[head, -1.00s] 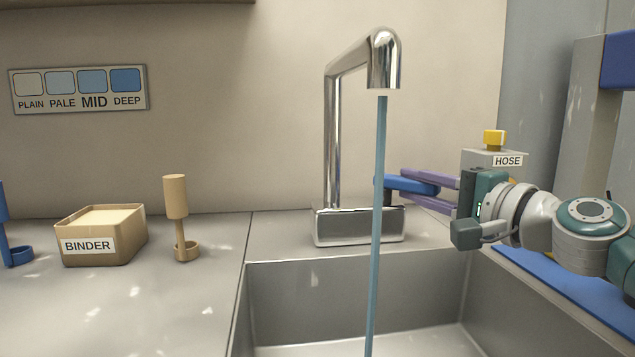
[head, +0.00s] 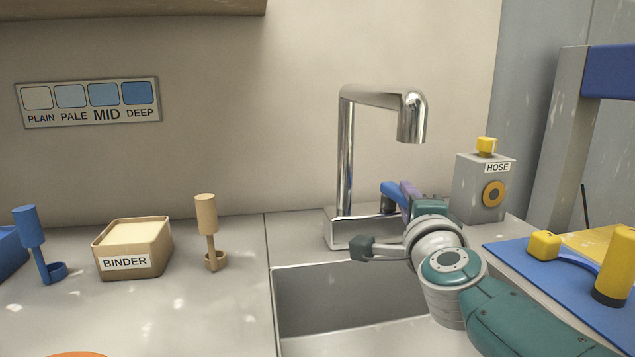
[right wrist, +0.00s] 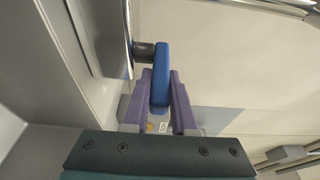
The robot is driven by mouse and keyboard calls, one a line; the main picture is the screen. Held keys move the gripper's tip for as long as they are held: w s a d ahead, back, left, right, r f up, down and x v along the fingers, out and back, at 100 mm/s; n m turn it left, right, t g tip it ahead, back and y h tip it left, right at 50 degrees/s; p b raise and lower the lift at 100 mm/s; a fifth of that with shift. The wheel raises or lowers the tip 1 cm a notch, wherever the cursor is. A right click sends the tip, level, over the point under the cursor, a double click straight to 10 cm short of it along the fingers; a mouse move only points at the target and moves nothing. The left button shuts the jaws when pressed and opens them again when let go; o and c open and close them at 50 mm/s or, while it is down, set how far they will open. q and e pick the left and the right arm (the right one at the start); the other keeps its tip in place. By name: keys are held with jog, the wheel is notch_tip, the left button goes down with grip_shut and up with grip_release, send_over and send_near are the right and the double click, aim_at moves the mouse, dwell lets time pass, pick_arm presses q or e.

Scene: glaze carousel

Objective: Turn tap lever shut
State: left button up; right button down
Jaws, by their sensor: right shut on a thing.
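The chrome tap (head: 345,160) stands behind the sink, its spout over the basin, and no water runs from it. Its blue lever (head: 389,192) is on the right side of the tap base, partly hidden by my right gripper (head: 406,192). In the right wrist view the blue lever (right wrist: 161,78) sits between the two purple fingers of my right gripper (right wrist: 160,95), which are shut on it. The lever joins the tap base by a short dark stub (right wrist: 143,51). My left gripper is not in view.
The sink basin (head: 340,300) lies below the spout. A grey HOSE box (head: 470,190) with a yellow top stands right of my gripper. A blue board (head: 530,275) with yellow parts lies at right. A BINDER box (head: 150,235) and ladles (head: 206,215) stand on the left counter.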

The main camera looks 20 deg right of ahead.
jog(key=shift+a+m+g+h, duration=0.3)
jog(key=shift+m+g+h, duration=0.35)
jog(key=shift+h, duration=0.35)
jog(key=c, duration=1)
grip_release()
jog(key=shift+s+a+r+p, duration=0.1)
jog(key=shift+s+a+p, duration=0.25)
jog(key=shift+s, duration=0.1)
jog(key=p+v, duration=0.2)
jog(key=v, duration=0.6)
jog(key=shift+s+a, duration=0.25)
jog(key=shift+s, duration=0.05)
